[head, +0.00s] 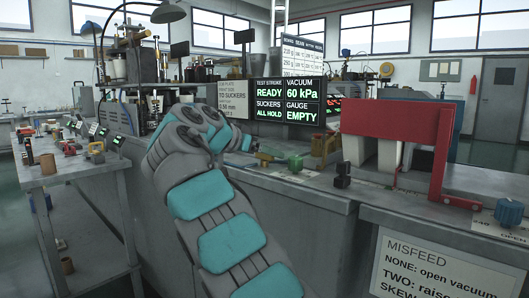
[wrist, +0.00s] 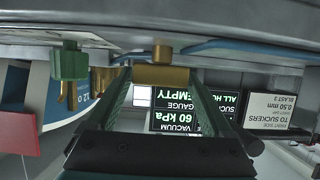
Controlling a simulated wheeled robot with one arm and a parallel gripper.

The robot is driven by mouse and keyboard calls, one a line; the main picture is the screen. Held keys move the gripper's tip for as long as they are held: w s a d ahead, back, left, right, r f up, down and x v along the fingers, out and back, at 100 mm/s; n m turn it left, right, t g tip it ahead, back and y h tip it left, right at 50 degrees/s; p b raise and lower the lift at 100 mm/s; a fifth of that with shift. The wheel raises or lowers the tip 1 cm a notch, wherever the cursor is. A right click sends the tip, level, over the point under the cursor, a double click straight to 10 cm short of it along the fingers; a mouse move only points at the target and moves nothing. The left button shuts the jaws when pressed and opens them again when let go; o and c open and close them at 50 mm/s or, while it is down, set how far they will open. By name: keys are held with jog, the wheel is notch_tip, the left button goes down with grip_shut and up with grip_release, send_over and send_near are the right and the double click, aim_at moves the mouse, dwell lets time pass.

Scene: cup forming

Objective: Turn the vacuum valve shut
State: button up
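A small brass fitting (wrist: 162,75) with a short stem shows in the wrist view, under a grey surface in that upside-down picture. It lies between the tips of my gripper (wrist: 161,82). The two dark green fingers stand apart, one on each side of it; whether they press on it cannot be told. I cannot be sure this fitting is the vacuum valve. A green valve-like block (wrist: 70,63) is to its left; a green block (head: 296,163) also shows on the bench in the head view. In the head view my arm hides most of the gripper.
A display (head: 285,101) reads vacuum 60 kPa, suckers all hold, gauge empty. A red frame (head: 398,122) stands on the bench at the right, with a blue knob (head: 509,213) near the edge. A side table (head: 68,167) with small parts is at the left.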

jog(key=c, duration=1)
jog(key=shift+o, duration=0.2)
